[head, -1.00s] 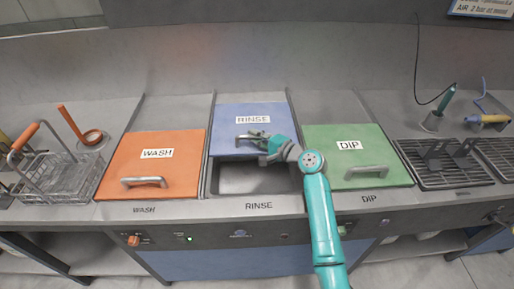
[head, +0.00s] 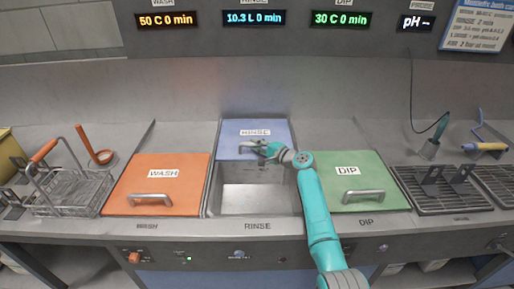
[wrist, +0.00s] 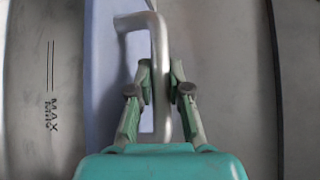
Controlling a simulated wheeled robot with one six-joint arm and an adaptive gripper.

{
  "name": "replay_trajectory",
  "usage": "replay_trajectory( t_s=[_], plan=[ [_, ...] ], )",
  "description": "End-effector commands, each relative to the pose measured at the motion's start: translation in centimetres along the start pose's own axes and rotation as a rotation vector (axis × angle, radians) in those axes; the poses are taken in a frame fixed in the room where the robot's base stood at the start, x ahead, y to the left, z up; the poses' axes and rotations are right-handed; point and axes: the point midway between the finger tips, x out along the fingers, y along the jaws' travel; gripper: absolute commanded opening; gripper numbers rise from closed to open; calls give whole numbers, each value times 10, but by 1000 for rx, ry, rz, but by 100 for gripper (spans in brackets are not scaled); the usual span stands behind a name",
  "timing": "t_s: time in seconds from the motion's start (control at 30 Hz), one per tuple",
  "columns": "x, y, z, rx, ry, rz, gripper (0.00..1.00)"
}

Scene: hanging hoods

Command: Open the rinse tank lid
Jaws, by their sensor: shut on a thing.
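The blue rinse lid (head: 232,131), marked RINSE, is slid back toward the rear in the head view. The front part of the rinse tank (head: 258,197) lies uncovered below it. My gripper (head: 270,150) is at the lid's metal handle (head: 240,147) near its front edge. In the wrist view my gripper (wrist: 160,82) has its two fingers on either side of the handle bar (wrist: 159,45), shut on it. The blue lid (wrist: 103,75) shows beside the handle there, and part of the handle is hidden by the fingers.
The orange wash lid (head: 148,190) is closed on the left, and the green dip lid (head: 362,170) is closed on the right. A wire basket (head: 65,190) stands at far left. A dark rack (head: 440,190) lies at right. Displays (head: 255,18) hang above.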

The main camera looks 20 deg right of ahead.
Motion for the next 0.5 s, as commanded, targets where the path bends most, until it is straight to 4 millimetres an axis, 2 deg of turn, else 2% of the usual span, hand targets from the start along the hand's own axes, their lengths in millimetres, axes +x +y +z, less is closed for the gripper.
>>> replay_trajectory(
  t_s=[0.37, 0.4, 0.47, 0.5],
  plan=[
    [1, 2, 0, 1, -1, 2, 0],
    [1, 2, 0, 1, -1, 2, 25],
    [1, 2, 0, 1, -1, 2, 40],
    [0, 1, 0, 1, -1, 2, 43]
  ],
)
